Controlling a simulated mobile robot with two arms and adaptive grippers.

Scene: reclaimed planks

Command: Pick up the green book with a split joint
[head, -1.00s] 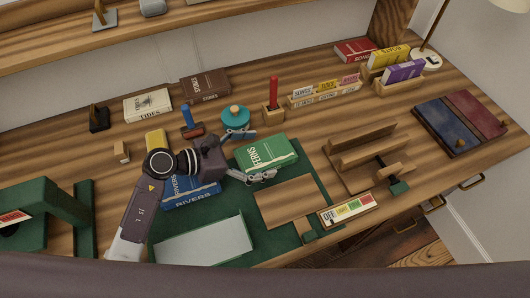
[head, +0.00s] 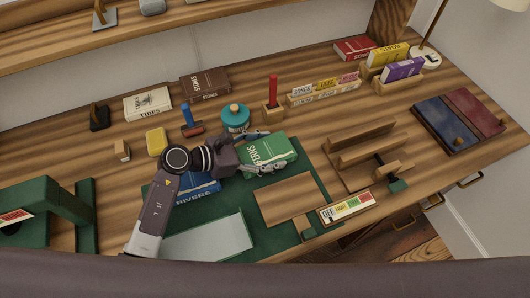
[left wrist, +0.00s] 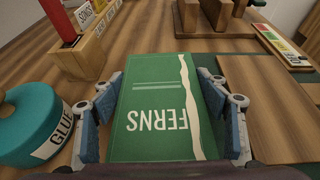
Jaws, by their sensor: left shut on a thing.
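The green book (head: 276,146), lettered FERNS, lies at the back edge of the dark green mat (head: 215,221). A pale jagged split runs down along one side of its cover in the left wrist view (left wrist: 160,112). My left gripper (head: 263,154) has its fingers on both sides of the book and is shut on it. In the left wrist view, the blue-padded fingers (left wrist: 164,122) flank the cover. The book looks flat and low; I cannot tell whether it is clear of the mat. My right gripper is not in view.
A teal glue pot (head: 235,121) stands close behind my left gripper. A blue RIVERS book (head: 196,188) lies partly under my left arm.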

